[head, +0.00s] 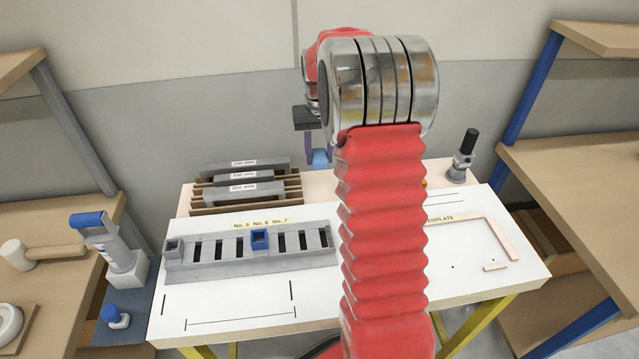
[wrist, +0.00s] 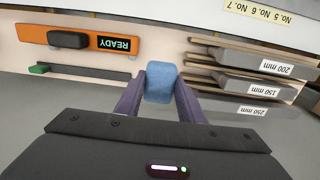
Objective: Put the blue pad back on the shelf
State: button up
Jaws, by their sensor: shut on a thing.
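The blue pad (wrist: 161,82) is a small rounded block held between the purple fingers of my gripper (wrist: 160,98) in the wrist view. In the head view the pad (head: 320,158) shows just left of my red arm, above the back of the work table, partly hidden by the arm. My gripper (head: 309,148) is shut on the pad and points down. Tan shelves stand at both sides, the right one (head: 580,190) and the left one (head: 60,240); I cannot tell which one the task means.
The white table (head: 240,318) carries a grey slotted rack (head: 200,268) with a blue block (head: 260,240). Labelled grey bars (head: 245,190) sit in a brown holder behind. A black-handled tool (head: 463,155) stands at the back right. An orange READY panel (wrist: 85,40) shows in the wrist view.

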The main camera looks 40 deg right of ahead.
send_over(319, 188)
jog(key=shift+f, duration=2.8)
jog(key=shift+f, duration=0.1)
jog(key=shift+f, duration=1.8)
jog(key=o, duration=1)
notch_tip(319, 188, up, 12)
jog(key=shift+f, duration=0.15)
jog(key=shift+r, duration=0.2)
